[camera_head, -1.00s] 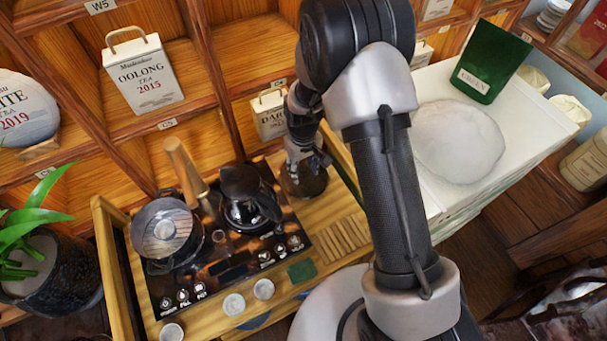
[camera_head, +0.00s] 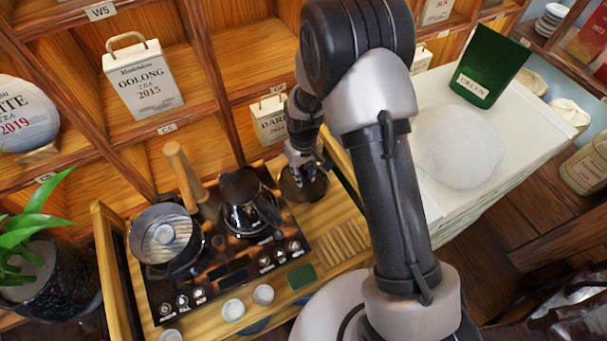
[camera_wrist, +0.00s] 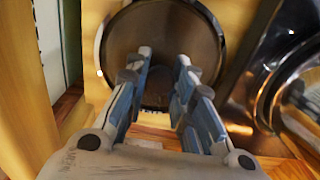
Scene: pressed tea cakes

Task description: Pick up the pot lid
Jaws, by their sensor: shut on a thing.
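My gripper (camera_head: 303,170) is at the right rear of the tea tray, to the right of the dark kettle. In the wrist view its two fingers (camera_wrist: 172,85) are closed in around the middle of a round, brownish, see-through pot lid (camera_wrist: 130,32) with a dark rim. The grip point itself is dim and partly hidden by the fingers. In the head view the lid (camera_head: 303,190) shows as a dark disc just under my gripper. Whether it touches the wood beneath I cannot tell. A dark pot (camera_head: 170,262) with a wooden handle stands at the left of the tray.
The dark kettle (camera_head: 247,205) stands close left of my gripper; its shiny side fills the right of the wrist view (camera_wrist: 285,95). Shelves with tea tins (camera_head: 143,80) rise behind. White cups (camera_head: 233,309) line the front. A white cabinet (camera_head: 520,120) is at right.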

